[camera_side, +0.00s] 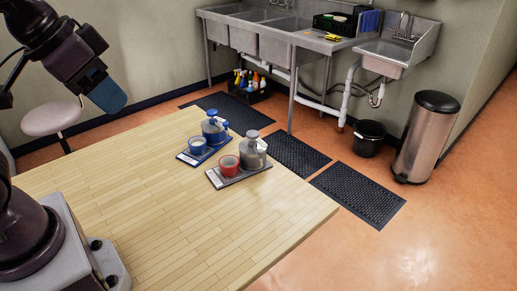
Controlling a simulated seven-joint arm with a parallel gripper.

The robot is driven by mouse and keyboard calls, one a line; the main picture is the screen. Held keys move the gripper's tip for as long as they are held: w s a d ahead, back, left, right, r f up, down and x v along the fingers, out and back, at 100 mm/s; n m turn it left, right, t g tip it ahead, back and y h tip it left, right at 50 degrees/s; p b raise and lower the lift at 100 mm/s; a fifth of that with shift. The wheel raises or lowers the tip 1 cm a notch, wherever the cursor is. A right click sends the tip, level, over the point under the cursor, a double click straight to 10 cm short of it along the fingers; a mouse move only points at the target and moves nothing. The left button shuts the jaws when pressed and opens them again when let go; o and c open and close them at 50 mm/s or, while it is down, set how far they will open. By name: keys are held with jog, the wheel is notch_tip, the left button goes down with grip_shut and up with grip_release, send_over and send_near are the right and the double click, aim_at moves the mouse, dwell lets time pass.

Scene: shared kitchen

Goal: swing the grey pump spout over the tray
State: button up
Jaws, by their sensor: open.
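A grey pump bottle (252,155) stands upright at the back right of a dark grey tray (232,182). Its small grey pump spout (262,149) appears to point right, away from the red cup (229,166) on the same tray; its exact angle is too small to tell. My gripper (113,105) appears as the blue end of the arm at the upper left. It is open and empty, well to the left of the bottle and apart from it. Its separate fingertips do not show clearly.
Close behind, a blue tray (186,158) holds a blue pump bottle (211,131) and a blue cup (198,145). The wooden table (170,225) is otherwise clear. A stool (52,117), sinks (290,35) and a steel bin (427,137) stand beyond the table.

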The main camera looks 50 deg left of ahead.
jog(key=w+f+m+g, duration=0.2)
jog(key=w+f+g, duration=0.25)
jog(key=w, duration=0.95)
jog(key=m, duration=0.9)
send_near(261, 150)
jog(key=shift+g, duration=0.45)
jog(key=f, duration=0.8)
jog(key=shift+w+f, duration=0.4)
grip_shut()
